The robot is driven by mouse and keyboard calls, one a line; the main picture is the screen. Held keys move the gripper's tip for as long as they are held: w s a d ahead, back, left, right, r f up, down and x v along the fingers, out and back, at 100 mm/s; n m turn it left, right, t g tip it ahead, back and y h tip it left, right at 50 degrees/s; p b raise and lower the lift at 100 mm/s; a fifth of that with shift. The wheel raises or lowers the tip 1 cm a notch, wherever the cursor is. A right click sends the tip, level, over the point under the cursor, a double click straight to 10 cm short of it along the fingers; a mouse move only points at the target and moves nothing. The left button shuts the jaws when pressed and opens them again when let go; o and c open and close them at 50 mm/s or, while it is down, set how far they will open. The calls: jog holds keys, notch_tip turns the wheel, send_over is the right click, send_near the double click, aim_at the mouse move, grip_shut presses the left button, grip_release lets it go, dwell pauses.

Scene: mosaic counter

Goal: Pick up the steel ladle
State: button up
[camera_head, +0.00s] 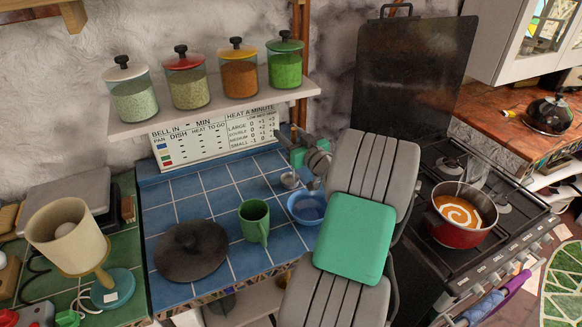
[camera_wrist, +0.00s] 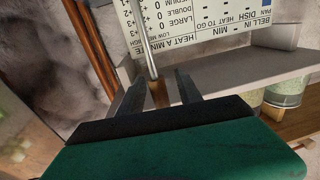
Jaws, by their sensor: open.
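A thin steel rod, which looks like the ladle's handle (camera_wrist: 148,45), runs down between the fingers of my gripper (camera_wrist: 158,92) in the wrist view. The fingers are open, one on each side of the rod, with gaps showing. In the head view a small round steel bowl, likely the ladle's (camera_head: 290,179), is low beside my gripper (camera_head: 287,139) on the blue tiled counter. My gripper is near the back of the counter. Most of the handle is hidden in that view.
A blue bowl (camera_head: 307,208), a green mug (camera_head: 254,221) and a dark round lid (camera_head: 190,251) stand on the blue tiles (camera_head: 170,200). A shelf (camera_head: 215,108) with several jars is above left. A red pot (camera_head: 462,219) is on the stove to the right.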

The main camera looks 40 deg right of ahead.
grip_shut()
dwell(0.4)
